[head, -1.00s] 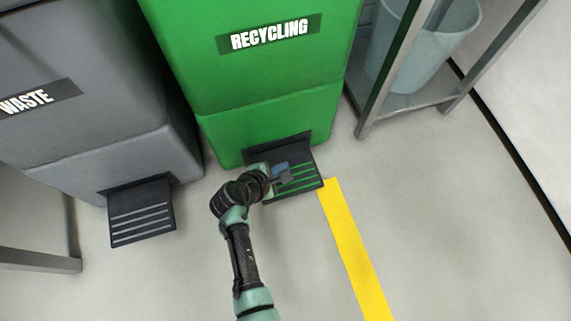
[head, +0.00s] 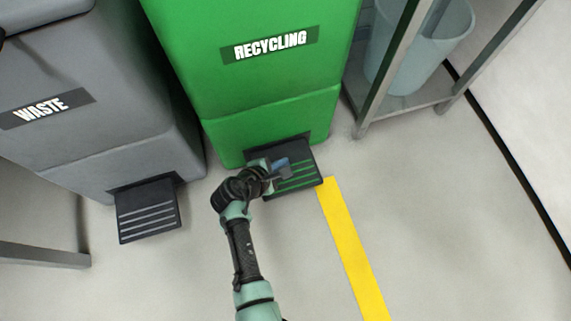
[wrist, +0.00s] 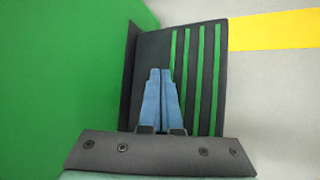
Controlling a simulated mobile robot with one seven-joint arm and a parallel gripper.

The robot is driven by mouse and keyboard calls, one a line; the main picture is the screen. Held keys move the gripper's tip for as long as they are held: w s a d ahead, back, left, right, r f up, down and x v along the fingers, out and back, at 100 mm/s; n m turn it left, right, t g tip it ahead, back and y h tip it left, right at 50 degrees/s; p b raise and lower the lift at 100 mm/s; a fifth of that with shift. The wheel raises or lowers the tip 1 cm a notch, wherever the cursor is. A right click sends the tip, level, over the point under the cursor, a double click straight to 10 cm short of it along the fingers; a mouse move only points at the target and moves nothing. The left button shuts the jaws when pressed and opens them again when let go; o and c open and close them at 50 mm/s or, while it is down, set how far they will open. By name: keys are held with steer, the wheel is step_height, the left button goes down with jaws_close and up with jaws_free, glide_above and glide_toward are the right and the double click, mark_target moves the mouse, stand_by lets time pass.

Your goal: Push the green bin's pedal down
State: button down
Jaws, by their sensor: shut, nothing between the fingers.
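The green bin (head: 250,90) with a RECYCLING label stands at the top middle of the head view. Its black pedal with green stripes (head: 302,178) sticks out at the bottom front. The pedal also shows in the wrist view (wrist: 208,75), beside the bin's green wall (wrist: 60,70). My gripper (head: 284,168) is over the pedal's left part. In the wrist view its blue fingers (wrist: 160,75) are shut with nothing between them and overlap the pedal's plain part and first stripe. I cannot tell whether the fingertips touch the pedal.
A grey WASTE bin (head: 80,110) with its own grey-striped pedal (head: 148,210) stands to the left. A metal rack (head: 395,105) with a pale bucket (head: 425,45) stands to the right. A yellow floor strip (head: 350,245) runs from near the green pedal. The floor around is clear.

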steer(key=shift+r+p, duration=2.55)
steer(key=shift+p, duration=0.05)
steer(key=shift+f, duration=0.1)
